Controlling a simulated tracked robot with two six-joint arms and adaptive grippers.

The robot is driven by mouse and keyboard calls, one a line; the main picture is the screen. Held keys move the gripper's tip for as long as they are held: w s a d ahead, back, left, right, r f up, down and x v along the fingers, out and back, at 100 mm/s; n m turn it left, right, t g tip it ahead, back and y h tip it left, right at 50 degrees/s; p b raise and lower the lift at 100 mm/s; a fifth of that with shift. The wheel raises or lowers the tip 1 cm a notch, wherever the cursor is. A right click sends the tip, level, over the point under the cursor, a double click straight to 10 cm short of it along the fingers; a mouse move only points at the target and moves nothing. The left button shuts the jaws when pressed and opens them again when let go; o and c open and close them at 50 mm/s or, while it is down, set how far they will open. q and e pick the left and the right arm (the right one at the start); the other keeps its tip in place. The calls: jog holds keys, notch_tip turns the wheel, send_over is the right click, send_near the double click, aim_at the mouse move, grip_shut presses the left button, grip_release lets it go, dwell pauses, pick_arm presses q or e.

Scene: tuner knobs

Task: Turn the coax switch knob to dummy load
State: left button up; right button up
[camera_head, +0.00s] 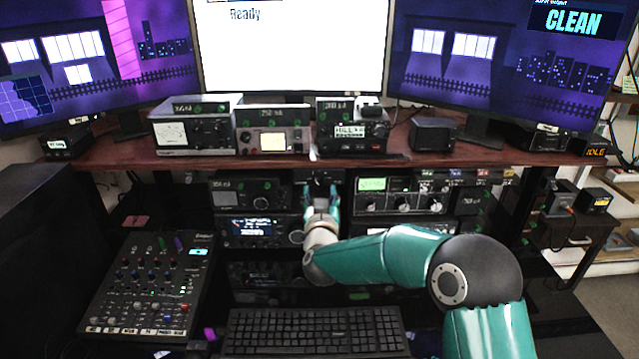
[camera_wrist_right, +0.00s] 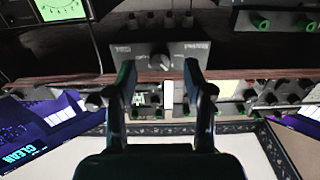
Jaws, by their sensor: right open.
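The coax switch is a small dark box (camera_head: 318,175) under the shelf edge in the head view, partly hidden behind my right gripper. In the right wrist view the box (camera_wrist_right: 187,52) appears upside down, with pale lettering too small to read and one dark round knob (camera_wrist_right: 159,60) at its middle. My right gripper (camera_head: 321,190) points at the box. In the wrist view its open fingers (camera_wrist_right: 160,68) show on either side of the knob, with nothing held. I cannot tell whether they touch it. My left gripper is not in view.
A tuner with several knobs (camera_head: 400,203) stands right of the gripper, and radios (camera_head: 255,230) stand left. The wooden shelf (camera_head: 285,166) is above. A mixer (camera_head: 150,285) and keyboard (camera_head: 315,331) lie in front. Connectors (camera_wrist_right: 160,20) line the switch's far side in the wrist view.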

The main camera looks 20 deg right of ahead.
aim_at(319, 186)
jog(key=shift+x, duration=1.55)
grip_shut()
